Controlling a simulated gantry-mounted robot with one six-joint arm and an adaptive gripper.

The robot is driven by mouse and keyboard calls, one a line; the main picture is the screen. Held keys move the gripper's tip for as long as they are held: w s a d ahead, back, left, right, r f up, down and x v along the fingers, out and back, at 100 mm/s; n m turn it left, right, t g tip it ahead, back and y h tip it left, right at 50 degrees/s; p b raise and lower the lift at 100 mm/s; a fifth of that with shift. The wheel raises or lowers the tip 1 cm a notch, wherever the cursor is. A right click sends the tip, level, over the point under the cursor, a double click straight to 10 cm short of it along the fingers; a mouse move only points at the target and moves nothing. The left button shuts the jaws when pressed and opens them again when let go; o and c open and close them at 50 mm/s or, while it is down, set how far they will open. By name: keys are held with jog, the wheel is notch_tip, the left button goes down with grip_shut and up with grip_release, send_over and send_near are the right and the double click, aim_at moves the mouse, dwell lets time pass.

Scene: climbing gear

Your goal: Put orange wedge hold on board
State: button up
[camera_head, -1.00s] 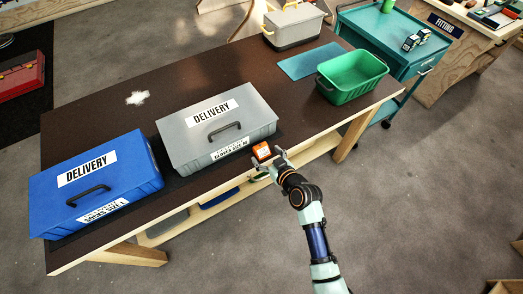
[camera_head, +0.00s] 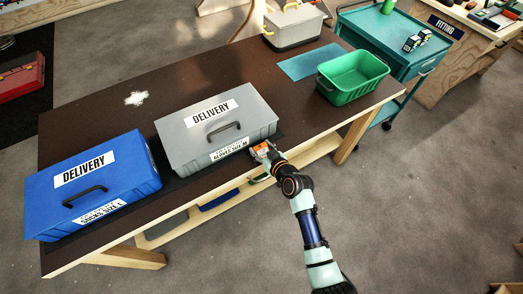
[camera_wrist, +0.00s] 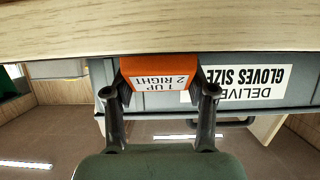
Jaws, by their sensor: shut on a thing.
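The orange wedge hold (camera_head: 264,147) is at the front edge of the table, beside the grey box's right front corner. My gripper (camera_head: 263,151) is shut on it and partly hides it. In the wrist view, which looks upside down, the wedge hold (camera_wrist: 160,71) sits between the two dark fingers of my gripper (camera_wrist: 162,92). A white label on it reads "1 UP 2 RIGHT". Whether the wedge touches the table cannot be told. I cannot make out a climbing board in either view.
A grey delivery box (camera_head: 216,127) and a blue delivery box (camera_head: 92,185) stand along the table's (camera_head: 180,70) front edge. A green bin (camera_head: 353,77), a teal mat (camera_head: 311,62) and a grey case (camera_head: 293,25) are toward the right and back.

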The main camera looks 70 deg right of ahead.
aim_at(261, 148)
notch_tip(261, 148, up, 20)
jog(key=p, duration=0.6)
jog(key=w+a+n+t+y, duration=0.1)
jog(key=w+a+n+y, duration=0.1)
jog(key=w+a, duration=0.75)
jog(key=w+a+n+t+y, duration=0.25)
jog(key=a+n+y, duration=0.3)
jog(key=a, duration=2.85)
jog(key=shift+g+y, duration=0.35)
jog(key=r+p, duration=0.6)
jog(key=p, duration=0.3)
jog(key=s+r+p, duration=0.1)
jog(key=r+p, duration=0.5)
jog(key=p, duration=0.4)
jog(key=s+r+p, duration=0.1)
jog(key=r+p, duration=0.6)
jog(key=p, duration=0.2)
jog(key=shift+a+r, duration=0.1)
